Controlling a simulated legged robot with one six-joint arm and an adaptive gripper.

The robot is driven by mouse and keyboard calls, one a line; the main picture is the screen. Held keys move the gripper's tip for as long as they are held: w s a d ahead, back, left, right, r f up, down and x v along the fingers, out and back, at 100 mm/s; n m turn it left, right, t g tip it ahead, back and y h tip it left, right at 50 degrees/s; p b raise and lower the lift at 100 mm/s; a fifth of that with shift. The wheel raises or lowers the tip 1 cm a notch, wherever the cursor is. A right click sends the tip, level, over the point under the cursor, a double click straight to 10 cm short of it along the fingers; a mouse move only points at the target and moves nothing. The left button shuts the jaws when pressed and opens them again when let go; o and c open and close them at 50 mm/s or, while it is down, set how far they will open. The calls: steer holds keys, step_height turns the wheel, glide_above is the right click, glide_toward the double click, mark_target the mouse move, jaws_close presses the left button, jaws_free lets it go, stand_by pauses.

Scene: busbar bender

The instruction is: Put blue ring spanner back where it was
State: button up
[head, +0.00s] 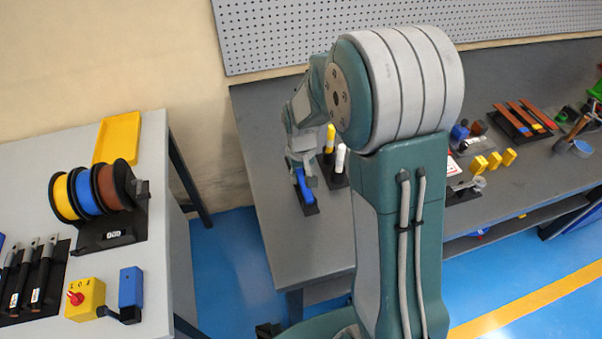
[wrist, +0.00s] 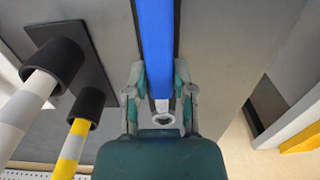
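The blue ring spanner (wrist: 158,45) has a long blue handle and a grey metal ring end (wrist: 162,118). In the head view its blue handle (head: 304,186) shows below my gripper, over a small black holder (head: 311,209) at the left part of the dark bench. My gripper (wrist: 160,70) has one finger on each side of the handle, close to its edges. The frames do not show whether the fingers press on it. A dark strip shows along both sides of the handle. I cannot tell whether the spanner rests in the holder or is just above it.
A yellow-banded rod (head: 330,138) and a white rod (head: 340,158) stand upright in black sockets close beside my gripper. Yellow blocks (head: 494,161) and copper bars (head: 524,118) lie further right. A grey table (head: 160,250) with cable reels (head: 88,192) stands left, across a gap.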

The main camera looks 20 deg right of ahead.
mark_target(301, 175)
steer(key=shift+o, duration=1.1)
step_height(301, 175, up, 13)
steer(key=s+r+t, duration=0.2)
steer(key=s+r, duration=0.2)
steer(key=s, duration=0.6)
steer(key=s+r+t, duration=0.3)
steer(key=s+r, duration=0.1)
steer(key=s, duration=0.7)
steer(key=shift+r+t, duration=0.25)
steer(key=shift+t, duration=0.05)
